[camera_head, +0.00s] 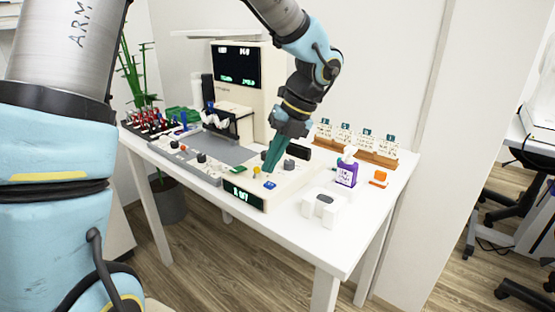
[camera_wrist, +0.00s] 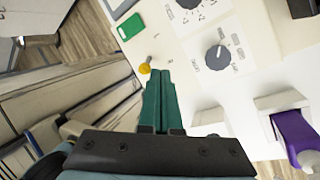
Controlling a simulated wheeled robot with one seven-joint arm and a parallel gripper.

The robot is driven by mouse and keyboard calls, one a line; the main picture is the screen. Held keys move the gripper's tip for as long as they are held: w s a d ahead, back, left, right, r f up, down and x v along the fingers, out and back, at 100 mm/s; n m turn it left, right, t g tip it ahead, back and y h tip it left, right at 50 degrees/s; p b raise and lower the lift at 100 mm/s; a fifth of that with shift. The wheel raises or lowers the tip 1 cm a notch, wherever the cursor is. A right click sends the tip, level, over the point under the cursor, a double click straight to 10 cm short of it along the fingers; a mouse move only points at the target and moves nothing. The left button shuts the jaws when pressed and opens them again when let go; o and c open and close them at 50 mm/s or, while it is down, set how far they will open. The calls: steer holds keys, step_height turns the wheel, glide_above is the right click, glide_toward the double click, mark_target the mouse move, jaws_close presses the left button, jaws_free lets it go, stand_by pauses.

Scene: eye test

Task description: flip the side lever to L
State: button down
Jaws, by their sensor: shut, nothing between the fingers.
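A short lever with a yellow ball tip (camera_head: 257,169) stands on the top of a cream control box (camera_head: 236,182) with a lit display. In the wrist view the yellow tip (camera_wrist: 145,69) is just left of my fingertips. My gripper (camera_head: 270,168) has teal fingers, is shut and empty, and points down at the box top. In the wrist view its fingertips (camera_wrist: 161,74) are close beside the lever; I cannot tell whether they touch. I cannot read any L mark near the lever. A grey dial (camera_wrist: 218,57) sits to the right of my fingers.
A blue button (camera_head: 270,184) lies near the display. A purple bottle (camera_head: 346,173) and a white block-shaped object (camera_head: 321,207) stand to the right. A wooden card rack (camera_head: 375,158) is behind. A tall screen unit (camera_head: 237,66) stands at the back. The white table's (camera_head: 345,240) front right is clear.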

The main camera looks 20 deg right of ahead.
mark_target(260, 174)
steer(key=shift+w+r+g+p, duration=0.1)
steer(key=shift+r+g+p, duration=0.2)
steer(key=shift+p, duration=0.6)
steer(key=shift+w+a+r+g+h+p, duration=0.2)
steer(key=shift+g+h+p, duration=0.35)
steer(key=shift+p, duration=1.7)
steer(key=shift+w+p, duration=0.1)
steer(key=shift+p, duration=0.25)
steer(key=g+p, duration=0.1)
steer(key=p, duration=0.4)
steer(key=shift+w+a+r+m+g+h, duration=0.25)
steer(key=shift+w+r+m+g+h, duration=0.05)
steer(key=shift+w+r+g+h, duration=0.1)
steer(key=g+p, duration=0.1)
steer(key=p, duration=0.1)
steer(key=w+h+p, duration=0.1)
steer(key=p, duration=0.1)
steer(key=shift+a+g, duration=0.25)
steer(key=shift+g, duration=0.1)
steer(key=shift+w+a+f+p, duration=0.1)
steer(key=shift+w+a+p, duration=0.1)
steer(key=shift+p, duration=0.6)
steer(key=shift+f+b, duration=0.2)
steer(key=shift+b, duration=0.1)
steer(key=shift+r, duration=0.1)
